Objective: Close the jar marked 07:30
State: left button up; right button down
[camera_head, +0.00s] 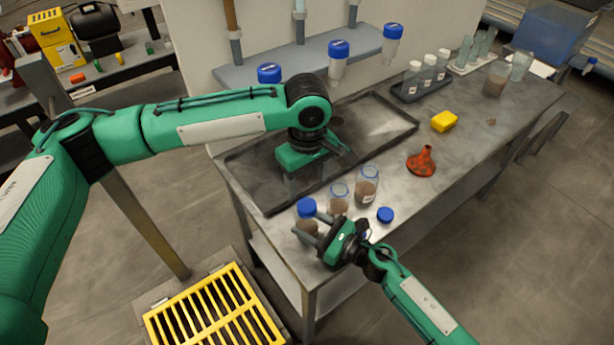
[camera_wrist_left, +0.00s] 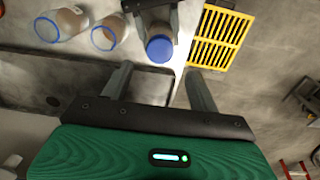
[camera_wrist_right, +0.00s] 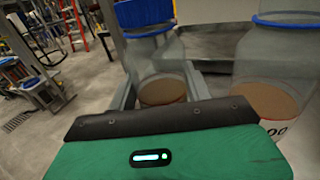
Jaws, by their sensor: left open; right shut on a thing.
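A jar (camera_head: 307,228) of brown matter with a blue lid (camera_head: 306,207) on top stands at the bench's near edge. My right gripper (camera_head: 312,226) is shut around it; the jar also shows in the right wrist view (camera_wrist_right: 158,68). I cannot tell how tight the lid sits, and its label is hidden. My left gripper (camera_head: 318,178) is open and empty above the tray, apart from the lidded jar (camera_wrist_left: 160,47). Two open jars with blue rims, a middle one (camera_head: 338,198) and a right one (camera_head: 367,187), stand beside it. A label partly shows "00" on the neighbouring jar (camera_wrist_right: 288,75).
A loose blue lid (camera_head: 385,215) lies right of the jars; another blue bit (camera_head: 364,235) shows by my right wrist. An orange funnel (camera_head: 422,162), a yellow sponge (camera_head: 444,121) and a dark tray (camera_head: 400,120) are farther back. Blue-capped vessels (camera_head: 338,60) hang at the shelf.

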aim_at(307, 205)
pick_arm(q)
notch_tip(307, 205, down, 8)
jog(key=shift+r, duration=0.1)
dwell(0.4)
jog(key=c, duration=1)
